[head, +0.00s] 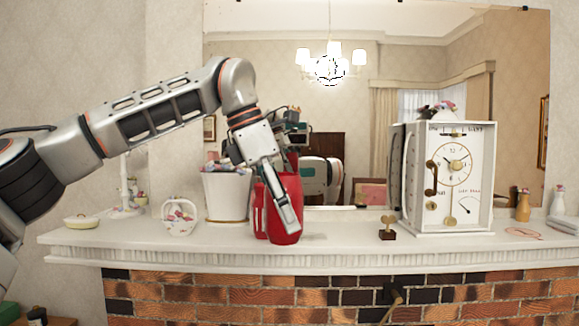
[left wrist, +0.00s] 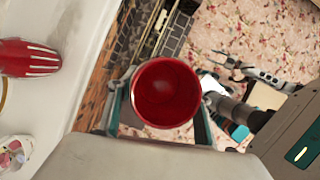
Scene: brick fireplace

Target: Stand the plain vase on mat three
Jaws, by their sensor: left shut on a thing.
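My left gripper (head: 289,222) is shut on a plain red vase (head: 284,192). In the left wrist view I look down into the round open mouth of this vase (left wrist: 167,92), with a gripper finger at each side. It appears in front of the mantel edge, over the brickwork. A second red vase (head: 260,212) stands behind it on the mantel, partly hidden; white stripes show on it in the left wrist view (left wrist: 28,58). No mat with a readable number shows. A dark jointed arm with a gripper-like end (left wrist: 240,68) shows small at right; its finger state is unclear.
On the white mantel (head: 340,240) stand a white bucket (head: 227,195), a flowered basket (head: 180,218), a shallow dish (head: 81,221), a small brass key-like piece (head: 388,229) and a large clock (head: 452,180). A flat orange-patterned piece (head: 525,232) lies at right. A mirror (head: 345,110) rises behind.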

